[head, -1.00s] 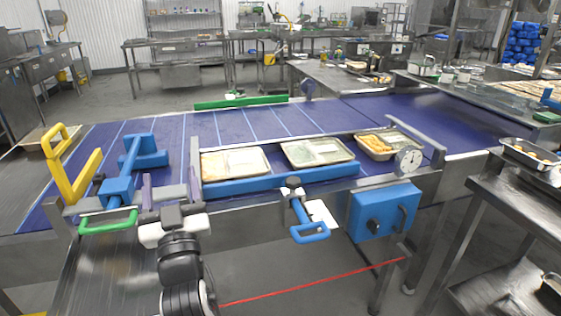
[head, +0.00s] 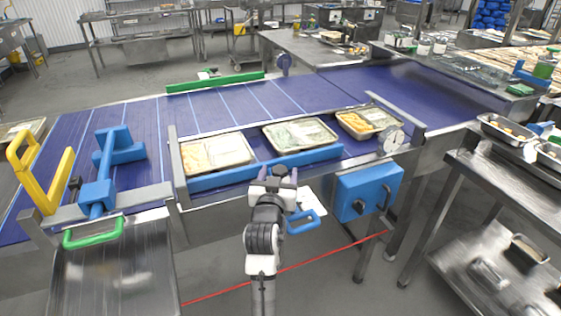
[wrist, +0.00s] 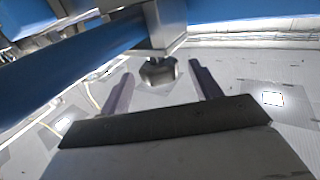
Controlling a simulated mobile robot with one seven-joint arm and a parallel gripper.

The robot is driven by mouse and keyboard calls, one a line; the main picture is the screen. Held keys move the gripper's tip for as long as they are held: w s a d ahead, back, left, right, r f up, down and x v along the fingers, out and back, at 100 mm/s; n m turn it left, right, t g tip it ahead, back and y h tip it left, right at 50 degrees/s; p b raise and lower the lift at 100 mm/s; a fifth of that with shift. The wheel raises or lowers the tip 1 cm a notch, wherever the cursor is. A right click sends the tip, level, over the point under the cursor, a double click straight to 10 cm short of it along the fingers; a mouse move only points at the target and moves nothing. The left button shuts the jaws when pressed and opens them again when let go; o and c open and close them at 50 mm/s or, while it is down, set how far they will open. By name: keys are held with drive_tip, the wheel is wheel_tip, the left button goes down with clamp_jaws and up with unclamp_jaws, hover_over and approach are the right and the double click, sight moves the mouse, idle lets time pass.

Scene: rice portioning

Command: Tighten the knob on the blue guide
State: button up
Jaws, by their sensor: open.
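The blue guide (head: 225,180) is a long bar along the near edge of the purple conveyor. A blue handle (head: 303,222) hangs below it at the front. In the wrist view a dark knob (wrist: 158,72) sits under a grey metal block (wrist: 165,22), with blue parts above and to the left. My gripper (head: 279,173) is open at the guide's front, its purple fingers apart. In the wrist view the knob appears between the fingertips, with gaps on both sides; I cannot tell how deep it sits. In the head view my gripper hides the knob.
Several food trays, such as the nearest one (head: 215,153), stand on the belt behind the guide. A round dial (head: 393,139) and a blue control box (head: 368,192) are to the right. A yellow bracket (head: 45,180) and a green handle (head: 93,233) are at left.

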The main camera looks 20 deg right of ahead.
sight(281, 165)
drive_tip(key=shift+p+x, duration=0.35)
drive_tip(key=shift+x, duration=1.65)
drive_tip(key=shift+c, duration=0.3)
drive_tip(key=c, duration=0.9)
